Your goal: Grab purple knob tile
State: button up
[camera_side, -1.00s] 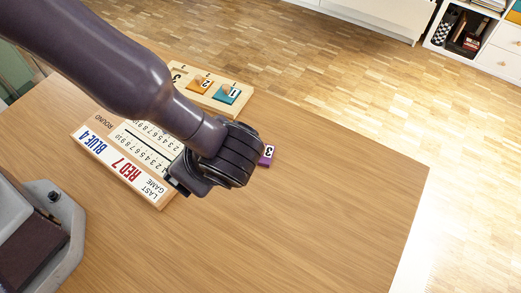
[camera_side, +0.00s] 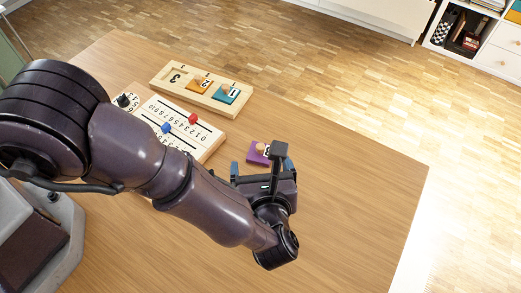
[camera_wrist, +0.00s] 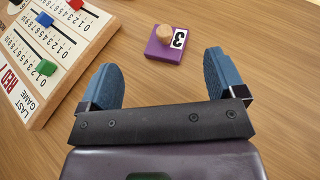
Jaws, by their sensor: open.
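The purple knob tile (camera_wrist: 166,48) is a flat purple square with a round wooden knob and a white "3" label. It lies flat on the wooden table. In the side view the tile (camera_side: 256,154) is partly hidden behind my wrist parts. In the wrist view my gripper (camera_wrist: 162,74) has its two blue fingers spread wide, with nothing between them. The tile is ahead of the fingertips, roughly centred between them and apart from them. In the side view my gripper (camera_side: 262,168) is just on the near side of the tile.
A wooden scoreboard (camera_wrist: 58,78) with number tracks and coloured markers lies left of the gripper. A wooden puzzle board (camera_side: 172,85) at the back holds an orange and a teal knob tile, with an empty "3" recess. The table right of the tile is clear.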

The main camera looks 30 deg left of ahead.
aim_at(261, 150)
jog(key=shift+w+d+x, duration=0.1)
jog(key=shift+w+x, duration=0.05)
jog(key=shift+x, duration=1.4)
jog(key=shift+w+d+x, duration=0.1)
jog(key=shift+x, duration=1.45)
jog(key=shift+r, duration=0.2)
jog(key=shift+c, duration=0.5)
jog(key=c, duration=0.9)
